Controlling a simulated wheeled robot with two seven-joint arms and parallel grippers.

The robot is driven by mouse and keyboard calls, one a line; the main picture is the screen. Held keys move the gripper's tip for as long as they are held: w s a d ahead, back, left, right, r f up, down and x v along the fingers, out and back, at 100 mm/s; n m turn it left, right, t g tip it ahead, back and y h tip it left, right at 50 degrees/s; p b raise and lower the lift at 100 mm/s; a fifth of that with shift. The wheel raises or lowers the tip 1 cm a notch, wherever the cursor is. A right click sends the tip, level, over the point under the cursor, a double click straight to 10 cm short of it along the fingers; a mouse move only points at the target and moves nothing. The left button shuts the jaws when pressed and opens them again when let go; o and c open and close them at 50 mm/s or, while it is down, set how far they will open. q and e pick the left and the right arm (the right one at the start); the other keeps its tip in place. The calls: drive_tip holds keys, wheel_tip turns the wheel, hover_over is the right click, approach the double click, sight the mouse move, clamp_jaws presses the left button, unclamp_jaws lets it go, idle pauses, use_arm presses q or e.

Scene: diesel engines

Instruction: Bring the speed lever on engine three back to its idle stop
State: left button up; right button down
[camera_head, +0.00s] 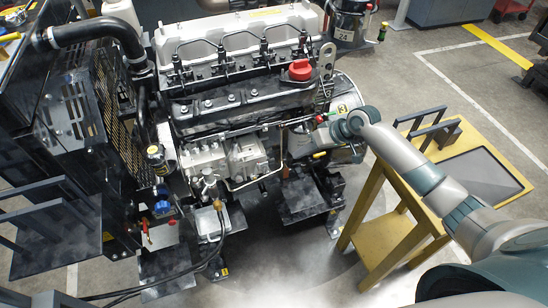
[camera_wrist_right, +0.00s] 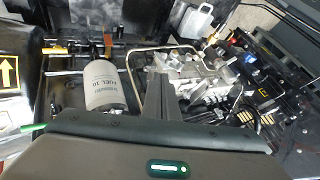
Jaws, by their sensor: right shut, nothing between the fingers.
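The engine (camera_head: 245,95), with a yellow tag marked 3 (camera_head: 342,109), fills the middle of the head view. Its silver injection pump (camera_head: 235,160) sits on the near side. The pump also shows in the wrist view (camera_wrist_right: 205,80), partly behind my finger. I cannot pick out the speed lever for certain. My right gripper (camera_head: 312,130) is at the engine's right end, right of the pump. In the wrist view its fingers (camera_wrist_right: 158,95) are shut and empty, pointing towards the pump area. I cannot tell whether they touch anything. My left gripper is not in view.
A grey fuel-filter canister (camera_wrist_right: 103,82) stands left of my fingers in the wrist view. A bent metal pipe (camera_wrist_right: 150,50) runs close by. A yellow stand (camera_head: 385,225) is below my right arm. The radiator frame (camera_head: 75,110) is left of the engine.

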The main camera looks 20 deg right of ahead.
drive_tip(key=shift+a, duration=0.1)
drive_tip(key=p, duration=0.4)
approach(257, 173)
drive_tip(key=shift+w+d+f, duration=0.25)
drive_tip(key=shift+w+f, duration=0.35)
drive_tip(key=shift+f, duration=0.15)
drive_tip(key=shift+a+p, duration=0.35)
drive_tip(key=shift+a, duration=0.25)
drive_tip(key=shift+f, duration=0.1)
